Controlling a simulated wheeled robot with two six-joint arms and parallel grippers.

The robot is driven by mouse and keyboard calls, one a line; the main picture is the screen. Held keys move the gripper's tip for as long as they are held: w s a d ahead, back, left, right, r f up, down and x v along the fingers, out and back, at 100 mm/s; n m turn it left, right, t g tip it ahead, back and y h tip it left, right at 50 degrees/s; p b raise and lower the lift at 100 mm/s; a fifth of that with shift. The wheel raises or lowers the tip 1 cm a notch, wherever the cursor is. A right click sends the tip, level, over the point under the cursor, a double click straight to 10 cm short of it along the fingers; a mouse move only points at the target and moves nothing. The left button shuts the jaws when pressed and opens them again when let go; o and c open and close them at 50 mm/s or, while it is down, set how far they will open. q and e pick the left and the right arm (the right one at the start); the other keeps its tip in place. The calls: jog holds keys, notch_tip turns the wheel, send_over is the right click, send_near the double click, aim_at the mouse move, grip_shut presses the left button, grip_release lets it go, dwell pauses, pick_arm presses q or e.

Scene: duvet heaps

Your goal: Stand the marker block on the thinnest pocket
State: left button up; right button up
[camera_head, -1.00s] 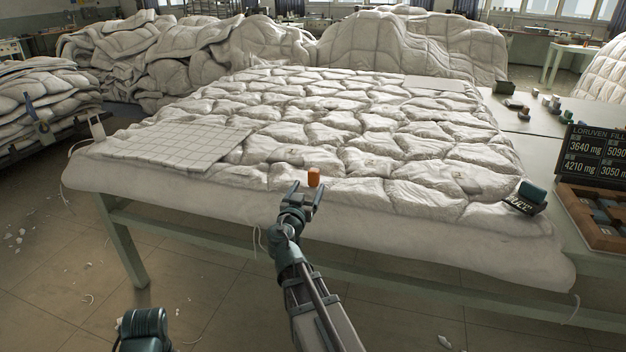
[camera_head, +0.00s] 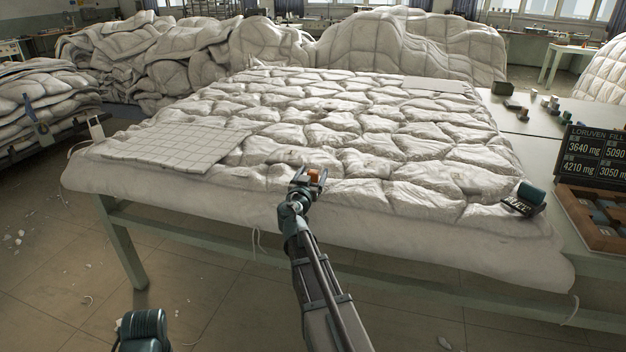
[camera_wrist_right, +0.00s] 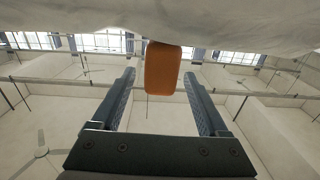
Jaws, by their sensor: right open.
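The orange marker block (camera_head: 313,174) stands upright on the near edge of the quilted white duvet (camera_head: 430,150) in the head view. My right gripper (camera_head: 309,176) is open at the block, its fingers partly hiding it. In the right wrist view, which looks upside down, the block (camera_wrist_right: 163,68) is between the two open fingers (camera_wrist_right: 160,85), with a visible gap on each side. The duvet's pockets are of uneven height; I cannot tell which is thinnest.
A gridded white sheet (camera_head: 165,146) lies on the duvet's left part. A dark teal device (camera_head: 526,199) sits at its right edge. Right of the duvet are a dark sign board (camera_head: 592,150) and a wooden tray (camera_head: 575,214). Duvet heaps (camera_head: 190,55) stand behind.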

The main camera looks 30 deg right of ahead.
grip_shut()
dwell(0.4)
pick_arm(q)
jog(key=shift+r, duration=0.15)
pick_arm(e)
jog(key=shift+r, duration=0.2)
